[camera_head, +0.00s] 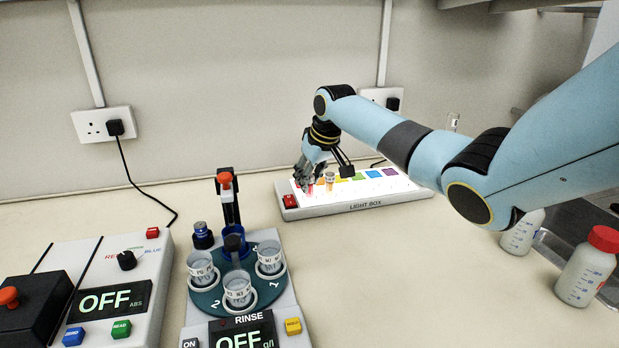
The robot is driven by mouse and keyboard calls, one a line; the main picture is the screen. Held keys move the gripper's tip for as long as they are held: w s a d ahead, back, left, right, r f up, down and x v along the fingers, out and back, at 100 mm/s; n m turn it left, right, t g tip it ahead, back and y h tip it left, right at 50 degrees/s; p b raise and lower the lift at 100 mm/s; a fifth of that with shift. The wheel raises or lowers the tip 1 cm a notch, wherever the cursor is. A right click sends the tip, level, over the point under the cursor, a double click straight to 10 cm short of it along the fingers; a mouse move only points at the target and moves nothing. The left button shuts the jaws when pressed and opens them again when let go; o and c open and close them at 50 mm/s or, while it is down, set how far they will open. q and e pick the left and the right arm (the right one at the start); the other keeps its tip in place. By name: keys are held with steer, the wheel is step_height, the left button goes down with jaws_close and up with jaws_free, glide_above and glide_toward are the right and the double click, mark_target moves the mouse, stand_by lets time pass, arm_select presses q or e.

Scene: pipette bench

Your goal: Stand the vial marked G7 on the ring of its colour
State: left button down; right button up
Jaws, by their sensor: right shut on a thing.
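My right gripper (308,182) reaches down over the left end of the white light box (352,208). It is shut on a small vial with red showing at its lower part (310,188); the fingers hide most of it. A small vial with orange contents (330,181) stands upright on the box just right of the fingers. Coloured patches, among them green, blue and purple (390,172), run along the box top. I cannot read G7 on any vial, and no coloured ring shows clearly. My left gripper is out of view.
A rinse unit (285,300) with several cups on a round turntable stands front centre. Left of it is a unit with an OFF display (110,300). A red-capped bottle (588,267) and another bottle (522,233) stand at right. Bench between rinse unit and bottles is clear.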

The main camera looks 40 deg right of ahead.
steer(key=shift+f, duration=0.15)
steer(key=o, duration=0.6)
steer(key=shift+o, duration=0.2)
steer(key=shift+s+r, duration=0.15)
steer(key=shift+r, duration=0.4)
steer(key=v, duration=1.1)
steer(key=shift+s, duration=0.1)
